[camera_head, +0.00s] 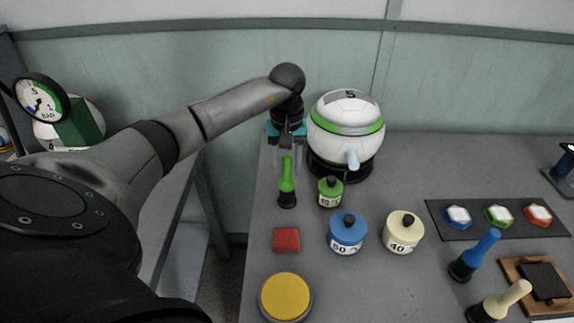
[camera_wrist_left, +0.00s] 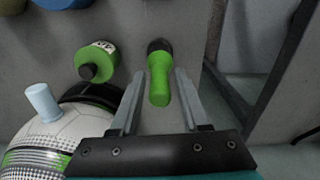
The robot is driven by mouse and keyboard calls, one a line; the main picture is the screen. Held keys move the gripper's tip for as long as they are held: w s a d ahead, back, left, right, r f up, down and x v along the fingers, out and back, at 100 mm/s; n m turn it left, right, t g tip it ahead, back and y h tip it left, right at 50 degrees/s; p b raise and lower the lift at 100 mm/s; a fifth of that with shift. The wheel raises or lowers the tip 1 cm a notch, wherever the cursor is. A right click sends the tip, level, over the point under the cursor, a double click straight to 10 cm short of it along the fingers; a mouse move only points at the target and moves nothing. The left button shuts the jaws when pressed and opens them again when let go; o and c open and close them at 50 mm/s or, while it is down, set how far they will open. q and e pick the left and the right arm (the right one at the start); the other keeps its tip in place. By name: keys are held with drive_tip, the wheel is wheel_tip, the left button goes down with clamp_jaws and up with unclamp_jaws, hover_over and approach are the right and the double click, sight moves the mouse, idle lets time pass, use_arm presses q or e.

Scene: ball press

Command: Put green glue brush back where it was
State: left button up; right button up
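The green glue brush (camera_head: 287,179) stands about upright on the grey table, with its black lower part down, left of the green pot (camera_head: 330,191). Gaps show between handle and fingers. The green pot also shows in that view (camera_wrist_left: 97,62). My right gripper is not in view.
The white ball with a green band (camera_head: 346,113) sits close right of my left gripper. A blue pot (camera_head: 347,232), cream pot (camera_head: 403,231), red block (camera_head: 286,240) and yellow disc (camera_head: 285,297) are nearer. Blue (camera_head: 474,255) and cream (camera_head: 499,301) brushes are at right. The table's left edge is close.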

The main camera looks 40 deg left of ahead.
use_arm(q)
drive_tip(key=shift+o, duration=0.5)
drive_tip(key=shift+r, duration=0.3)
wheel_tip(320, 180, up, 12)
drive_tip(key=shift+f+p, duration=0.2)
drive_tip(key=shift+p, duration=0.65)
idle(0.7)
